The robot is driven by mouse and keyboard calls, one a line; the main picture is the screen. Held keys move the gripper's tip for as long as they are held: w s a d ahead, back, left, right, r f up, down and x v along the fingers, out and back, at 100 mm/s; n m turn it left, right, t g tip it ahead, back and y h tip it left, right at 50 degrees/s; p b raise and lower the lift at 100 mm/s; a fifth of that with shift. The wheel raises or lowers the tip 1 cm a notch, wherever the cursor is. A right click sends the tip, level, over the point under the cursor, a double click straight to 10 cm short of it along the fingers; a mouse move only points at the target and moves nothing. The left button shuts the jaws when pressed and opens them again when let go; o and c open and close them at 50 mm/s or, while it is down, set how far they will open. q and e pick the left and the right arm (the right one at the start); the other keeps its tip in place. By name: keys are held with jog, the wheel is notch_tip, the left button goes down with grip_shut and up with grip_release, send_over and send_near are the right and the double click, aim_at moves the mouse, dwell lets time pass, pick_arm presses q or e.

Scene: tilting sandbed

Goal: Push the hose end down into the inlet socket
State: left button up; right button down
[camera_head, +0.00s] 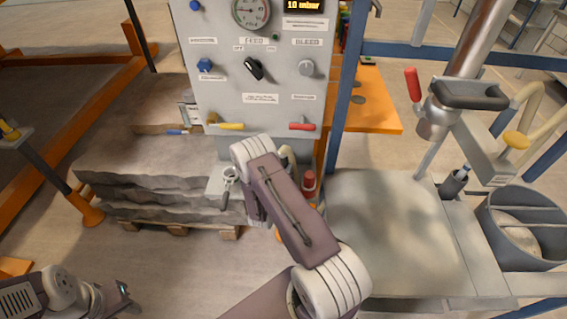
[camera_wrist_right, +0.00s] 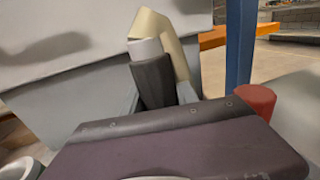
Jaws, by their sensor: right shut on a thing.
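The cream hose (camera_wrist_right: 178,50) bends over in the right wrist view, with a white collar (camera_wrist_right: 146,49) at its end. My right gripper (camera_wrist_right: 155,68) is shut on the hose end, just below the control panel. Its dark finger covers the lower part of the end. In the head view a short piece of hose (camera_head: 288,154) shows beside my right arm, which hides the gripper. I cannot make out the inlet socket or whether the hose end touches it. My left gripper (camera_head: 122,296) is low at the left, away from the hose; its jaws are too small to read.
The control panel (camera_head: 270,85) stands behind my right arm. A red cylinder (camera_head: 309,185) is close to the arm's right, also seen in the wrist view (camera_wrist_right: 256,99). A grey sandbed table (camera_head: 390,245) fills the right. Layered slabs (camera_head: 150,190) lie on a pallet at left.

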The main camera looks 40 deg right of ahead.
jog(key=s+d+r+p, duration=0.2)
jog(key=s+r+p, duration=0.1)
jog(key=s+r, duration=0.8)
jog(key=shift+s+d+p, duration=0.2)
jog(key=shift+p, duration=0.15)
